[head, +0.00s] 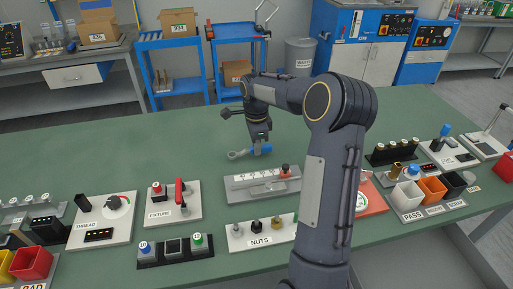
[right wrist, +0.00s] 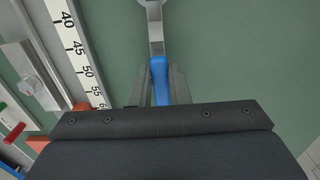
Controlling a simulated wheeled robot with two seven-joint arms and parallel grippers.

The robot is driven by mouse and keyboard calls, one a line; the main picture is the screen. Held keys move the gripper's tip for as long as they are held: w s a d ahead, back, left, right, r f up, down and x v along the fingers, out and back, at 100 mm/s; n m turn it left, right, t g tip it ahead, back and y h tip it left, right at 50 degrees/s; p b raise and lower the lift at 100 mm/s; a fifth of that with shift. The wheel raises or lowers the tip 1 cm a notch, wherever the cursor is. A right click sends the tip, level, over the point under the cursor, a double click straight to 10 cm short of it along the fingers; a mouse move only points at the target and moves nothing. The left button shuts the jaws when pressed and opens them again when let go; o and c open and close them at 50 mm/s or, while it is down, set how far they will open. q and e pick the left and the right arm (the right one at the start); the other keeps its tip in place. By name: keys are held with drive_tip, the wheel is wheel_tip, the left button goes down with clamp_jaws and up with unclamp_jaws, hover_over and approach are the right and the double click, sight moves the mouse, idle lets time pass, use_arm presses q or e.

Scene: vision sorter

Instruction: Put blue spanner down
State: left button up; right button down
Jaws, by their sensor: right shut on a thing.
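The blue spanner (head: 261,149) has a blue handle and a grey metal end. In the head view it is at the right gripper (head: 258,141), its metal end pointing left over the green table. In the right wrist view the blue handle (right wrist: 160,82) sits between the two dark fingers of my right gripper (right wrist: 158,88), which is shut on it. The spanner's metal end points away from the gripper, partly cut off by the top edge. I cannot tell whether the spanner touches the table. My left gripper is not in view.
The green table (head: 150,130) is bare around and behind the spanner. A grey stand with a scale (head: 260,182) is in front of it, also seen left in the wrist view (right wrist: 80,50). Nearer are the fixture block (head: 173,203), thread gauge (head: 103,220) and nuts tray (head: 262,231).

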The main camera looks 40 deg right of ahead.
drive_tip(key=shift+f, duration=0.5)
drive_tip(key=shift+f, duration=0.15)
drive_tip(key=c, duration=1.4)
unclamp_jaws()
drive_tip(key=shift+o, duration=0.2)
